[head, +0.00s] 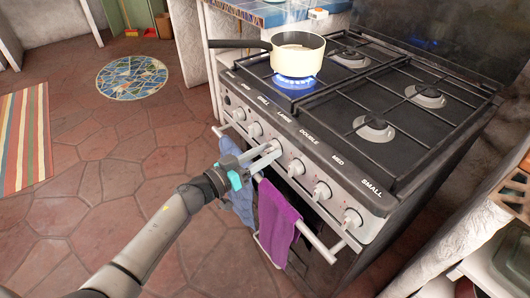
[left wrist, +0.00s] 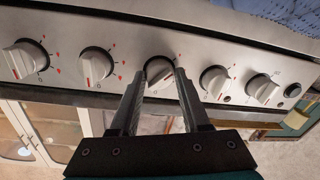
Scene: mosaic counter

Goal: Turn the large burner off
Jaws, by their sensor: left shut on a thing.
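The stove (head: 345,197) has a row of pale knobs along its front panel, with labels above them. The large burner knob (left wrist: 158,68) is the third from the panel's black-button end, under the word LARGE. My left gripper (head: 274,150) is shut on this knob, with its fingers on either side of it. In the left wrist view the gripper (left wrist: 160,76) partly hides the knob, so its exact angle is hard to read. My right gripper is not in view.
Neighbouring knobs (head: 296,168) sit close on both sides. A purple towel (head: 276,222) and a blue towel (head: 240,200) hang on the oven rail below my gripper. The pan's black handle (head: 238,43) sticks out left. The tiled floor at left is open.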

